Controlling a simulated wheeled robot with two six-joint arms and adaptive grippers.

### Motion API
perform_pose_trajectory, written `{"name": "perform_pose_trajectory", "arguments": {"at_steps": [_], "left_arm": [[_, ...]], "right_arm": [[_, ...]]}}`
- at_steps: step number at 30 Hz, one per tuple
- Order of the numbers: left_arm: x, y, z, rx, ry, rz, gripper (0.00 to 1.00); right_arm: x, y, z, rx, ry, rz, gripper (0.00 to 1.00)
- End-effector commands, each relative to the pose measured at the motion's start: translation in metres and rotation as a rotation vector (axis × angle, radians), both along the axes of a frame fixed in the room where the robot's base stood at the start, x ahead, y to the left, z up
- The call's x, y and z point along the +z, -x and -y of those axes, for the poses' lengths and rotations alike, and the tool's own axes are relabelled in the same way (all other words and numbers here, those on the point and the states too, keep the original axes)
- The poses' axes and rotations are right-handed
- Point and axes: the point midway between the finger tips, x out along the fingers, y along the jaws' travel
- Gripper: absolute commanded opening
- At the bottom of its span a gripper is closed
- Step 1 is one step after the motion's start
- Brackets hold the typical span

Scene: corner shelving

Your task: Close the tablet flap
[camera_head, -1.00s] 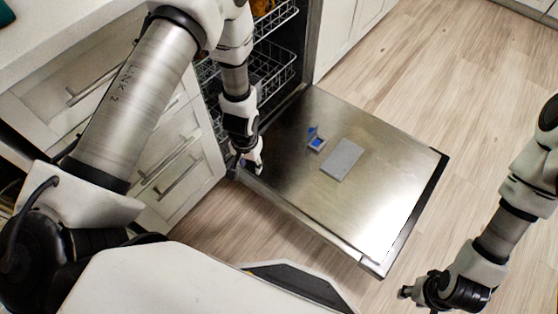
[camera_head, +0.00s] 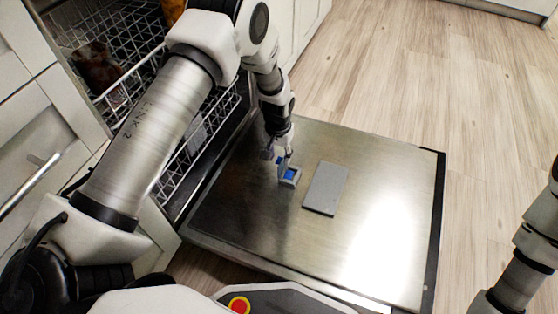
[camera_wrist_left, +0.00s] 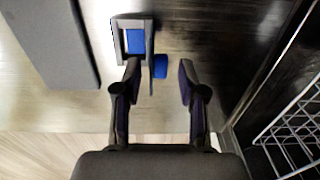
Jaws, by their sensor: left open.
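The tablet compartment (camera_head: 291,178) is a small grey frame with a blue recess, set in the inner face of the lowered dishwasher door. It also shows at the top of the left wrist view (camera_wrist_left: 117,38). Its flap (camera_wrist_left: 160,67) stands open, seen nearly edge-on, with a blue inner side. My left gripper (camera_head: 277,158) is open at the compartment. In the left wrist view its fingers (camera_wrist_left: 158,82) are spread, and the flap shows between them, closer to the left finger. I cannot tell whether they touch. My right gripper is out of view.
The dishwasher door (camera_head: 380,190) lies open and flat, with a raised grey panel (camera_head: 326,188) right of the compartment. Wire racks (camera_head: 105,60) stand left of the door, and drawers (camera_head: 40,150) stand further left. Wooden floor (camera_head: 430,70) is clear beyond the door.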

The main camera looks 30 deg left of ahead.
Motion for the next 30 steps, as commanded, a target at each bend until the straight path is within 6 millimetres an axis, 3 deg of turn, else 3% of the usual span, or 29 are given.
{"name": "perform_pose_trajectory", "arguments": {"at_steps": [7, 10, 11, 30], "left_arm": [[-0.0027, 0.0, 0.0, 0.0, 0.0, 0.0, 0.41], [-0.0027, 0.0001, 0.0001, 0.0, 0.0, 0.0, 0.06], [-0.0027, 0.0001, 0.0001, 0.0, 0.0, 0.0, 0.0], [-0.0029, 0.0007, 0.0009, -0.001, -0.011, -0.002, 0.0]], "right_arm": [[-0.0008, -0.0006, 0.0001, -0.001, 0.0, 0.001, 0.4], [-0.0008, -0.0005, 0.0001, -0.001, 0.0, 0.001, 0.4], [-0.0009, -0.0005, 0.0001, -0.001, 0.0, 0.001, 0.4], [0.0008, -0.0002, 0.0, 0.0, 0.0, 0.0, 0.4]]}}
